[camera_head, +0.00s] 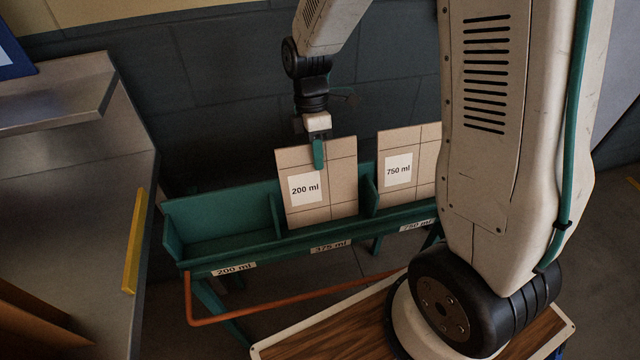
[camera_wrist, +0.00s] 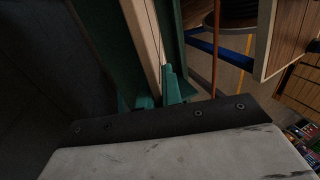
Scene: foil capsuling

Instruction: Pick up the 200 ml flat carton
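The 200 ml flat carton (camera_head: 335,193) is a thin tan panel with a white "200 ml" label. It stands in the middle bay of a green rack, above the "375 ml" rack label. My gripper (camera_head: 318,153) is at its top edge, with one green finger over the front face; the other finger is hidden behind it. In the wrist view, the carton (camera_wrist: 143,30) runs edge-on between the two fingers of my gripper (camera_wrist: 159,96), which appear closed against both faces. Its lower edge is hidden by the rack's front.
The green rack (camera_head: 215,257) has an empty left bay above its "200 ml" label. A 750 ml carton (camera_head: 408,148) stands in the right bay, partly hidden by my arm. A grey metal bench (camera_head: 80,200) with a yellow strip (camera_head: 134,240) is at left. An orange rail (camera_head: 290,301) runs in front.

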